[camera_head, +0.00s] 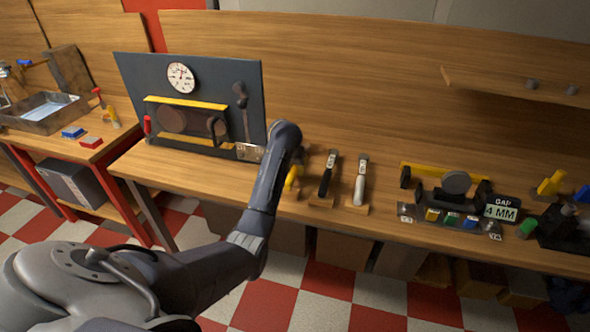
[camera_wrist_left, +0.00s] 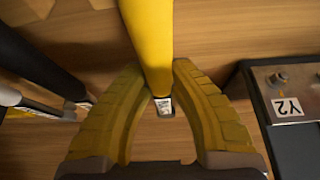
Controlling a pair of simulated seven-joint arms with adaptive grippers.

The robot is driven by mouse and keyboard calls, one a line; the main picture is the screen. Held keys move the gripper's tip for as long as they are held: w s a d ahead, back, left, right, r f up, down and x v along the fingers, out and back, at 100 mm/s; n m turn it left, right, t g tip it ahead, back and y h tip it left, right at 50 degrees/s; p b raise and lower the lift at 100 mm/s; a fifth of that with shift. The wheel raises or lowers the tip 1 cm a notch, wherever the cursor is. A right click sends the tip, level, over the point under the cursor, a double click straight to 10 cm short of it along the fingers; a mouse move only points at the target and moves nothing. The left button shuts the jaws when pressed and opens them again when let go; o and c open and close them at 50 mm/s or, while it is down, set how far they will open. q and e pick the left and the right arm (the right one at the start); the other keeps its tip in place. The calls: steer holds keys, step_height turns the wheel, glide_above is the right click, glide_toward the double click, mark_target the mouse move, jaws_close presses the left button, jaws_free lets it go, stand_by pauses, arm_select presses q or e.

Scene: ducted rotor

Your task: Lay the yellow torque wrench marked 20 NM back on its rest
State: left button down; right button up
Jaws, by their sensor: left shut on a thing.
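The yellow torque wrench (camera_wrist_left: 150,40) runs down from the top edge in the left wrist view, between the fingers of my left gripper (camera_wrist_left: 158,75). A small white label (camera_wrist_left: 164,106) shows at its end; I cannot read it. In the head view a bit of the yellow wrench (camera_head: 291,180) shows beside my left forearm, which hides most of it. My left gripper is shut on the wrench, above the bench. A black wrench (camera_head: 327,176) and a white-handled wrench (camera_head: 360,184) stand tilted on wooden rests to the right. My right gripper is not in view.
A dark panel with a dial (camera_head: 181,77) stands left of my arm. A metal plate marked Y2 (camera_wrist_left: 289,106) is close right of the gripper. A fixture with a GAP 4 MM sign (camera_head: 502,208) stands at the right. The wooden bench (camera_head: 170,172) is clear before the panel.

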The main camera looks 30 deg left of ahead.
arm_select(q)
steer(key=c, duration=1.2)
jaws_free()
steer(key=v, duration=1.1)
steer(key=shift+d, duration=0.15)
steer(key=shift+s+r, duration=0.25)
steer(key=shift+r, duration=0.15)
